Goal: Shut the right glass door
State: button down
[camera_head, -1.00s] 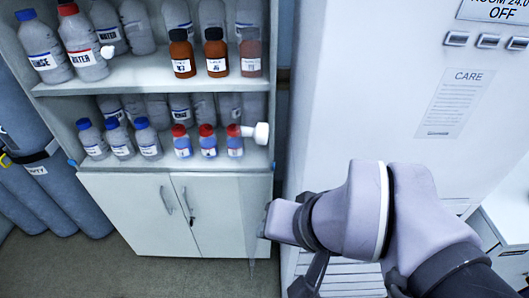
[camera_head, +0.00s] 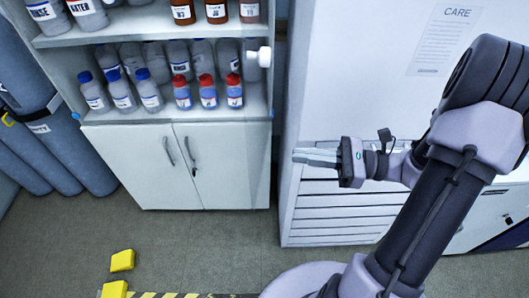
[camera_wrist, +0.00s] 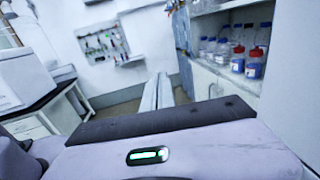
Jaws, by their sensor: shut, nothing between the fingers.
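The right glass door (camera_head: 258,130) is a faint, clear pane at the right side of the white cabinet. It looks swung outward from the right edge, seen nearly edge-on, so its exact angle is hard to tell. Its white knob (camera_head: 264,56) shows beside the shelf bottles. My gripper (camera_head: 296,156) is shut and empty, its pale fingers pointing left toward the cabinet's right side, below the knob in the picture. I cannot tell whether it touches the glass. In the wrist view the closed fingers (camera_wrist: 161,80) point ahead, with the cabinet's bottles to the right.
Shelves hold several blue-capped bottles (camera_head: 121,90) and red-capped bottles (camera_head: 208,92). Below are white cupboard doors (camera_head: 180,160), shut. A tall white unit (camera_head: 350,80) stands right of the cabinet, behind my arm. Yellow blocks (camera_head: 122,261) lie on the floor, which is clear before the cabinet.

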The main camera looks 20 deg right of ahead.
aim_at(252, 150)
jog(key=b+x, duration=0.2)
jog(key=x, duration=0.6)
jog(key=shift+w+a, duration=0.1)
jog(key=shift+a, duration=0.25)
